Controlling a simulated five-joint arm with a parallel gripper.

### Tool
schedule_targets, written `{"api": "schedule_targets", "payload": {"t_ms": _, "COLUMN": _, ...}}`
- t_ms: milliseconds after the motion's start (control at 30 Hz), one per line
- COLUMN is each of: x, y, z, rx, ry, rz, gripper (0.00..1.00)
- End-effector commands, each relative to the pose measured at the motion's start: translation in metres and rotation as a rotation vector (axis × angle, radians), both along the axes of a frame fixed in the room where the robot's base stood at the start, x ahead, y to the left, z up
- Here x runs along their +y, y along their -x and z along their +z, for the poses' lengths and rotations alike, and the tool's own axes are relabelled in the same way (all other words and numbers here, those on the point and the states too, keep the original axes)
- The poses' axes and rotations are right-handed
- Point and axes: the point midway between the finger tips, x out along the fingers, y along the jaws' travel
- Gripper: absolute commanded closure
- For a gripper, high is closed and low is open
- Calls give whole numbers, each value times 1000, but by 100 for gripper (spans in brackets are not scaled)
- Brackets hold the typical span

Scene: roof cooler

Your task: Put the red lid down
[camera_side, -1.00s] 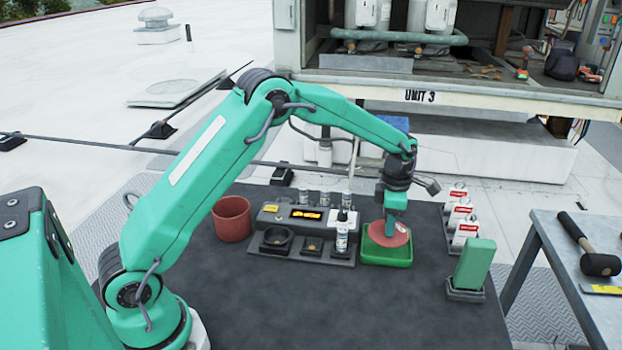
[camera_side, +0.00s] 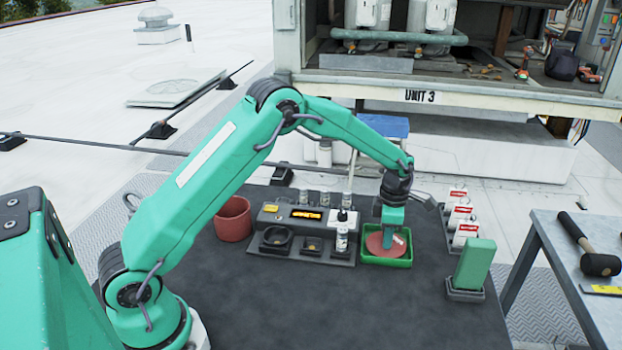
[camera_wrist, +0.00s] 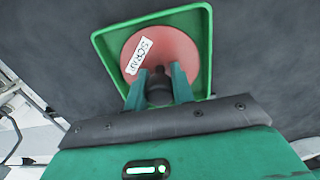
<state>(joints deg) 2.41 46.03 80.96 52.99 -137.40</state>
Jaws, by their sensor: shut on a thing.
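The red lid (camera_side: 375,244) is a flat disc with a white label; in the wrist view the lid (camera_wrist: 172,50) reads SCRAP. It lies low within the rim of the green tray (camera_side: 402,263); the tray also shows in the wrist view (camera_wrist: 205,84). I cannot tell if the lid touches the tray floor. My gripper (camera_side: 388,246) reaches down over the lid and is shut on its dark knob (camera_wrist: 159,90). The fingertips are at the knob's two sides. Part of the lid is hidden behind the fingers.
A grey device with a lit display (camera_side: 306,213), cups and small bottles stands left of the tray. A red pot (camera_side: 232,220) is farther left. A green block (camera_side: 474,264) and several red-labelled padlocks (camera_side: 465,234) stand to the right. The front mat is clear.

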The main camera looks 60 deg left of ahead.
Motion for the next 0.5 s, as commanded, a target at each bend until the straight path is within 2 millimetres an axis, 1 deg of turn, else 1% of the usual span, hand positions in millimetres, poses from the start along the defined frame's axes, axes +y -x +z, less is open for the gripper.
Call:
{"api": "schedule_targets", "payload": {"t_ms": 133, "x": 0, "y": 0, "z": -3, "rx": 0, "ry": 0, "rz": 0, "gripper": 99}}
{"api": "schedule_targets", "payload": {"t_ms": 167, "x": 0, "y": 0, "z": -3, "rx": 0, "ry": 0, "rz": 0, "gripper": 72}}
{"api": "schedule_targets", "payload": {"t_ms": 200, "x": 0, "y": 0, "z": -3, "rx": 0, "ry": 0, "rz": 0, "gripper": 64}}
{"api": "schedule_targets", "payload": {"t_ms": 267, "x": 0, "y": 0, "z": -3, "rx": 0, "ry": 0, "rz": 0, "gripper": 54}}
{"api": "schedule_targets", "payload": {"t_ms": 500, "x": 0, "y": 0, "z": -3, "rx": 0, "ry": 0, "rz": 0, "gripper": 54}}
